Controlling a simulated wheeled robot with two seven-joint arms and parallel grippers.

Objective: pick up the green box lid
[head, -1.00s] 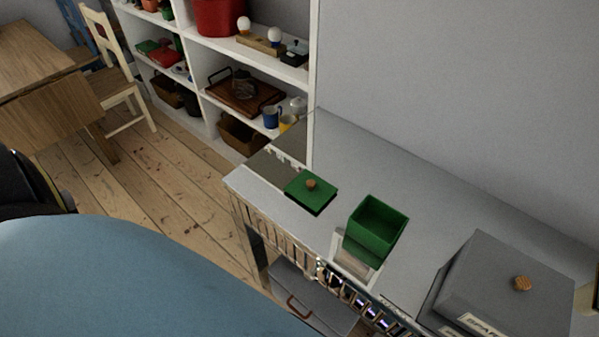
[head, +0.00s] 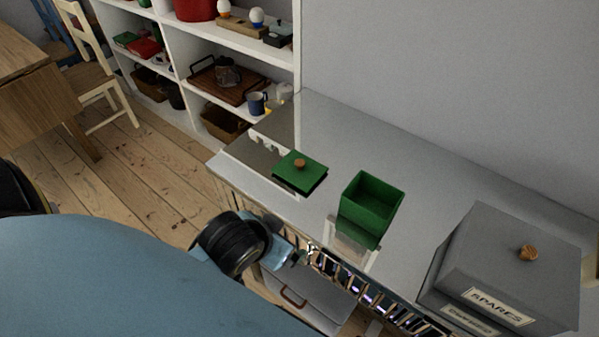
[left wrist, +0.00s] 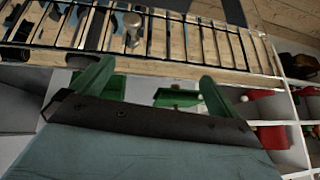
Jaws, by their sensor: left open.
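The green box lid (head: 300,172) is a flat green square with a round wooden knob. It lies on the grey counter, left of the open green box (head: 372,203), near the front edge. My left gripper (head: 301,257) is low at the counter's front edge, below and apart from the lid. In the left wrist view its two green fingers (left wrist: 156,72) are spread with nothing held between them. The lid (left wrist: 178,98) shows beyond the gap, and the box (left wrist: 112,88) is partly hidden behind one finger. My right gripper is not in view.
A large grey lidded box (head: 515,262) labelled SPARES stands to the right on the counter (head: 440,170). A metal rail runs along the counter front, close to my left gripper. A white shelf unit (head: 298,70) stands behind left. The counter behind the lid is clear.

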